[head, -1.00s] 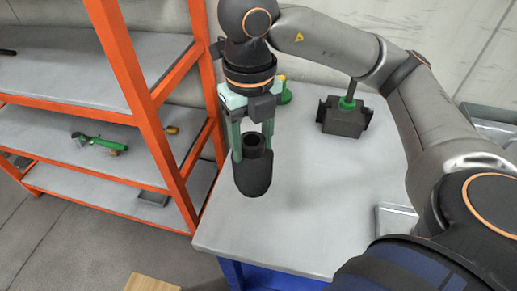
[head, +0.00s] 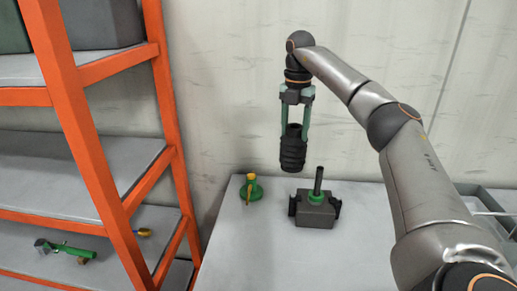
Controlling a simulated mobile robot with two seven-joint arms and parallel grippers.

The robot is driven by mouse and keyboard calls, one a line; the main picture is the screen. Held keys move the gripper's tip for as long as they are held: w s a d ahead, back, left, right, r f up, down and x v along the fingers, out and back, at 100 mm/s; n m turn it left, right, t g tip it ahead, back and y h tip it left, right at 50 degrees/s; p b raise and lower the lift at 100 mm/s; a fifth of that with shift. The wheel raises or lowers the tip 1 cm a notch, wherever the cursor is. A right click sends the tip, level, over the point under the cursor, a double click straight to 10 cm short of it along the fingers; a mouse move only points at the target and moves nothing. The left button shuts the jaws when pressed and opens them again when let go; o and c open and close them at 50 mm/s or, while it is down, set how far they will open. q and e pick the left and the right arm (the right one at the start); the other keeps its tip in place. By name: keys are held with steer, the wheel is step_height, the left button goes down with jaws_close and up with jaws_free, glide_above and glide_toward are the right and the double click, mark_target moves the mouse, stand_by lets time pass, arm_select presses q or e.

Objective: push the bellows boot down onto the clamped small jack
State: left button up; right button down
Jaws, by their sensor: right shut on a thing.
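The black ribbed bellows boot (head: 293,155) hangs upright from my right gripper (head: 297,132), whose two green fingers are shut on its upper end. The small jack (head: 318,183) has a dark upright screw and a green body. It stands upright in the dark vise (head: 315,213) on the table, and its lower part is hidden in the vise. In the head view the boot is above and slightly left of the screw, apart from it; how they line up in depth I cannot tell. My left gripper is not in view.
A green jack with an orange-yellow top (head: 251,188) stands on the grey table (head: 250,250) left of the vise. An orange-framed shelf (head: 80,125) rises at the left, with a green tool (head: 70,250) low on it. The table front is clear.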

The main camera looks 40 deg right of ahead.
mark_target(320, 168)
steer(key=s+d+f+m, duration=0.1)
steer(key=s+d+m, duration=0.2)
steer(key=d, duration=0.5)
steer(key=shift+s+d, duration=0.15)
steer(key=shift+s, duration=0.55)
steer(key=shift+f+b, duration=2.1)
steer(key=shift+f, duration=2.5)
